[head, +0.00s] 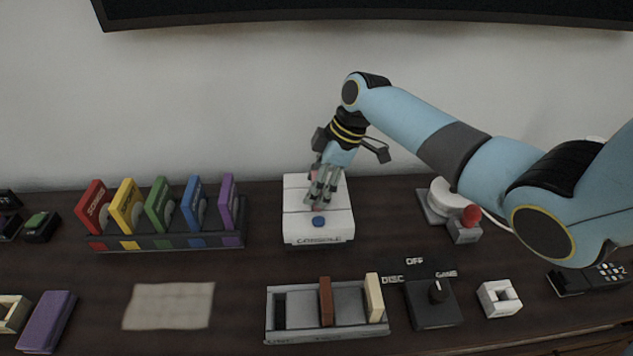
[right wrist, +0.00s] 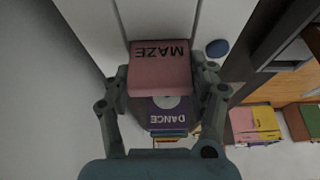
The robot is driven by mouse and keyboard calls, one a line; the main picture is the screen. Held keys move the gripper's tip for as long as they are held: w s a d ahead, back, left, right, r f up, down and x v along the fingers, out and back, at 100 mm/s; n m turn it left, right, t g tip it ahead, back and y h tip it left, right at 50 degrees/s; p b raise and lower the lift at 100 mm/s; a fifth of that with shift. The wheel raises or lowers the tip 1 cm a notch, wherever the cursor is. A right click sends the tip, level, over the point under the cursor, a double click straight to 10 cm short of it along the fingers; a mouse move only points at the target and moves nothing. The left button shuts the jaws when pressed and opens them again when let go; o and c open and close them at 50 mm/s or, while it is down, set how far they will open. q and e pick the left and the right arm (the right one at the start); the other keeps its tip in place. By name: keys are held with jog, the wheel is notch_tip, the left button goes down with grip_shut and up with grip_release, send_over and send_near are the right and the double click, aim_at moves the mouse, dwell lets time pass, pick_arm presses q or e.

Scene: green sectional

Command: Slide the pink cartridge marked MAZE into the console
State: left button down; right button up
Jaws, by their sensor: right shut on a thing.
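The pink cartridge (right wrist: 160,66) marked MAZE is between the fingers of my right gripper (right wrist: 165,92) in the right wrist view. My right gripper (head: 322,190) is shut on it over the top of the white console (head: 318,228). In the head view the fingers hide most of the cartridge, and only small pink bits show. The console also shows in the right wrist view (right wrist: 85,22), behind the cartridge. Whether the cartridge touches the console or sits in a slot I cannot tell. A blue button (head: 319,221) is on the console's front part. My left gripper is not in view.
A dark rack (head: 165,242) with several coloured cartridges stands left of the console. A grey tray (head: 350,318) with a brown and a cream piece lies in front. A dark switch box (head: 432,312) and a red-knobbed joystick (head: 470,216) are to the right.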

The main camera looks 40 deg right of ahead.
jog(key=shift+f+b, duration=0.3)
jog(key=shift+f, duration=0.2)
jog(key=o, duration=1.2)
jog(key=shift+r, duration=0.1)
jog(key=v, duration=1.2)
jog(key=shift+a, duration=0.1)
